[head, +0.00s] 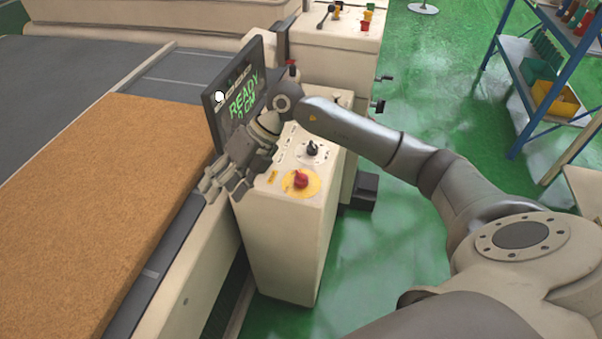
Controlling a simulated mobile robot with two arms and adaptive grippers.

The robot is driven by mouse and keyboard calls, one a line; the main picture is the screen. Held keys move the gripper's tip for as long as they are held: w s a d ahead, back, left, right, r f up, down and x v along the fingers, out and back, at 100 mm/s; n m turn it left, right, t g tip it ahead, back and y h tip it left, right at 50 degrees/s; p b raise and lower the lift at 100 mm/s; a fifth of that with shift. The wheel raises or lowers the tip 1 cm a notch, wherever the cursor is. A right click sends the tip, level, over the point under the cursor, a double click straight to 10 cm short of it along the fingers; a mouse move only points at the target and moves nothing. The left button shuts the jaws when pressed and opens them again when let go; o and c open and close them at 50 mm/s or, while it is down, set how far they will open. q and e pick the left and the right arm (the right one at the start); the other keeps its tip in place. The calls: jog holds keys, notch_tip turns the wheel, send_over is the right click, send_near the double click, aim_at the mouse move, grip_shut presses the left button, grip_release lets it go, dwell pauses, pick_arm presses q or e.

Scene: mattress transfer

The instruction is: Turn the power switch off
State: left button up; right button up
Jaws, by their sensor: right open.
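A pale control box (288,245) stands beside the conveyor. On its top is a red rotary switch (301,179) on a yellow disc. A black knob (311,148) sits behind it on the same panel. I cannot read any label that tells which one is the power switch. My right gripper (225,188) is open and empty. It is over the left edge of the control box, left of the red switch and apart from it. My forearm crosses above the back of the panel and hides part of it. My left gripper is not in view.
A tilted screen (236,98) with green text starting "READY" stands behind my right gripper. A brown mattress (90,190) lies on the conveyor at left. Another machine (335,40) with small levers is behind. A blue shelf (545,90) stands far right. Green floor (430,100) is open between.

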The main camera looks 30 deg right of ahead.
jog(key=w+d+h, duration=0.1)
jog(key=d+h, duration=0.4)
jog(key=d, duration=0.6)
jog(key=m+g+h, duration=0.1)
jog(key=m+h, duration=0.1)
jog(key=h, duration=0.1)
send_near(301, 174)
notch_tip(301, 174, down, 9)
jog(key=p, duration=0.3)
jog(key=shift+r, duration=0.2)
jog(key=shift+a+f, duration=0.1)
jog(key=shift+f, duration=0.7)
jog(key=c, duration=1.1)
